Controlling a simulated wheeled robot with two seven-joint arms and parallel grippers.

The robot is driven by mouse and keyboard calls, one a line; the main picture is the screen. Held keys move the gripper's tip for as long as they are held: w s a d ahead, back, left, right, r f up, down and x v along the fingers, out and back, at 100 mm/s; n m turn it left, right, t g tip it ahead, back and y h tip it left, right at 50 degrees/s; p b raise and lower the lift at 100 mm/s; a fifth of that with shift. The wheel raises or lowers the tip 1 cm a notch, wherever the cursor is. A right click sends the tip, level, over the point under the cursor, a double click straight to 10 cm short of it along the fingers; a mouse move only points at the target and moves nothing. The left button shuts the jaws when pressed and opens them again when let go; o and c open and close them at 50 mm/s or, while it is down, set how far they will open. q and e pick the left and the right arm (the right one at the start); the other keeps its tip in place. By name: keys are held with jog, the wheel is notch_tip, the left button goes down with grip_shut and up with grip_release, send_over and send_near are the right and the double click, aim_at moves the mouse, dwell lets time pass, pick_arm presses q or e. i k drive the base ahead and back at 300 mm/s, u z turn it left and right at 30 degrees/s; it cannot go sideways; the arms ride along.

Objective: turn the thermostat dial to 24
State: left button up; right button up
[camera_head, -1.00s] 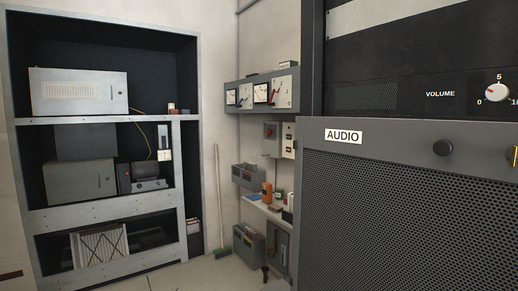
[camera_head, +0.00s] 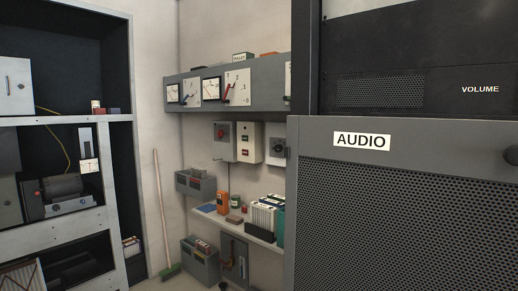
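I see no dial that I can make out as a thermostat with a 24 mark. A grey wall box with a dark round knob (camera_head: 279,149) is on the back wall, partly cut off by the audio cabinet; its markings are too small to read. Neither of my grippers is in view.
A large grey cabinet labelled AUDIO (camera_head: 362,141) fills the right side and hides part of the wall. An open equipment rack (camera_head: 70,120) stands at left. A broom (camera_head: 161,205) leans on the wall. A low shelf (camera_head: 238,222) holds cans and batteries.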

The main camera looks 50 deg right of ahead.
aim_at(278, 148)
jog(key=i, duration=0.65)
jog(key=z, duration=0.9)
jog(key=i, duration=2.5)
jog(key=z, duration=2.5)
